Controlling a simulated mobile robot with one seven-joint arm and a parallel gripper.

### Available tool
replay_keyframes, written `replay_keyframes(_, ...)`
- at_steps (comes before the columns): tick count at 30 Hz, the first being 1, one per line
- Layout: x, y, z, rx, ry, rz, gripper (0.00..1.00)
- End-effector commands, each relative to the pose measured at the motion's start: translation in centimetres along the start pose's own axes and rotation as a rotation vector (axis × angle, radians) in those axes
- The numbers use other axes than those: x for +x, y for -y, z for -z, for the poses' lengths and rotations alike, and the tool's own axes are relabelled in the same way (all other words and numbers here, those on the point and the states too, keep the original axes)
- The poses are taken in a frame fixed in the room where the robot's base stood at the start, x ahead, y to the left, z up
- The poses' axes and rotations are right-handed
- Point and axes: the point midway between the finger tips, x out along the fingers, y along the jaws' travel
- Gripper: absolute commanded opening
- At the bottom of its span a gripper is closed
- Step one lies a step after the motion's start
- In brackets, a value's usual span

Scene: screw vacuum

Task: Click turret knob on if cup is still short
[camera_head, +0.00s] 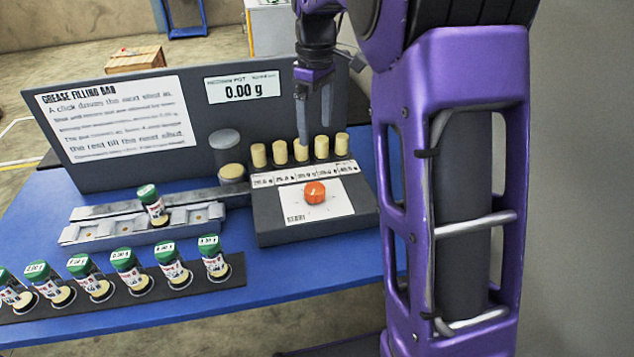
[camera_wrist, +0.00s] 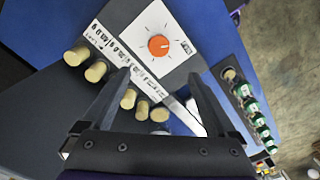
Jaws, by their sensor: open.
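The orange turret knob (camera_head: 315,192) sits on a white dial plate on a dark box; it also shows in the wrist view (camera_wrist: 158,45). My gripper (camera_head: 314,132) is open and empty, pointing down over the row of tan cylinders behind the knob. In the wrist view its two fingers (camera_wrist: 158,80) are apart, with tan cylinders between and below them. I cannot tell whether a finger touches one. A green-topped white cup (camera_head: 152,204) stands tilted in the grey rail left of the box. The display (camera_head: 242,88) reads 0.00 g.
Several similar green-topped cups (camera_head: 125,260) stand on a dark strip along the blue table's (camera_head: 30,225) front. A grey cylinder with a tan disc (camera_head: 231,172) stands behind the rail. A dark panel with a white sign (camera_head: 115,118) rises at the back.

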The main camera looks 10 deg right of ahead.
Motion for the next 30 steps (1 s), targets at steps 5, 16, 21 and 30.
replay_keyframes(5, 3.3, 0.1, 0.0, -0.001, 0.003, 0.001, 0.93)
replay_keyframes(16, 11.4, -0.1, 0.0, 0.001, 0.003, -0.003, 0.93)
replay_keyframes(21, 14.4, -0.1, 0.0, 0.001, 0.002, -0.004, 0.93)
replay_keyframes(30, 16.5, -0.1, 0.0, 0.000, -0.001, -0.006, 0.93)
